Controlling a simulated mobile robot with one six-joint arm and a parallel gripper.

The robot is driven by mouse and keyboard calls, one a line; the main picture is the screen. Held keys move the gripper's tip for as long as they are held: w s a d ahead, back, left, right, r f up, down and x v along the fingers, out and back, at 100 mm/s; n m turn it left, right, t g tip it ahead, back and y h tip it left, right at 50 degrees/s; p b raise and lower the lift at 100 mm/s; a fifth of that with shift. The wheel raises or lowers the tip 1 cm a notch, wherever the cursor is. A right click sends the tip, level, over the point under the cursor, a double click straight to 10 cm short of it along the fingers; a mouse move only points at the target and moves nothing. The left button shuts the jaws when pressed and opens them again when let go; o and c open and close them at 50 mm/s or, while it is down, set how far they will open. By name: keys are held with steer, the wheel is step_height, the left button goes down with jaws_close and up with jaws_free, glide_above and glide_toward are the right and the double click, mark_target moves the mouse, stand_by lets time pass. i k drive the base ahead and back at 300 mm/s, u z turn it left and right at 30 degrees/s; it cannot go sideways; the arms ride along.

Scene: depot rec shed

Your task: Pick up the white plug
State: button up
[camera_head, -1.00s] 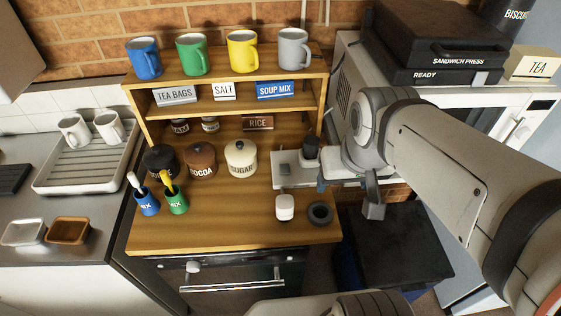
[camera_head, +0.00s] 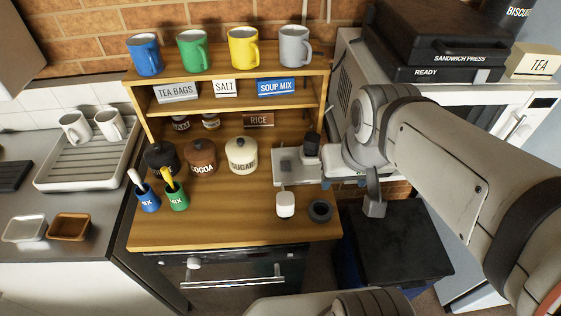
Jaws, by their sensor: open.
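The white plug (camera_head: 285,204) is a small, pale, rounded block. It sits on the wooden worktop near its front right part, just left of a dark ring (camera_head: 320,211). My gripper (camera_head: 348,193) is at the right edge of the worktop, to the right of the plug and apart from it. It is open and I see nothing between its fingers. One grey finger points down over the dark box; the other finger is hard to make out near the grey plate.
A grey plate (camera_head: 290,174) with a black cylinder (camera_head: 312,143) is behind the plug. Sugar (camera_head: 241,156) and cocoa (camera_head: 201,157) jars stand further left, with blue (camera_head: 147,198) and green (camera_head: 176,196) cups before them. A dark box (camera_head: 405,245) is at right. Worktop left of the plug is clear.

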mark_target(285, 200)
steer(key=u, duration=0.15)
steer(key=k, duration=0.5)
steer(key=z, duration=2.65)
steer(key=k, duration=1.45)
steer(key=u, duration=1.3)
steer(key=i, duration=1)
steer(key=u, duration=0.05)
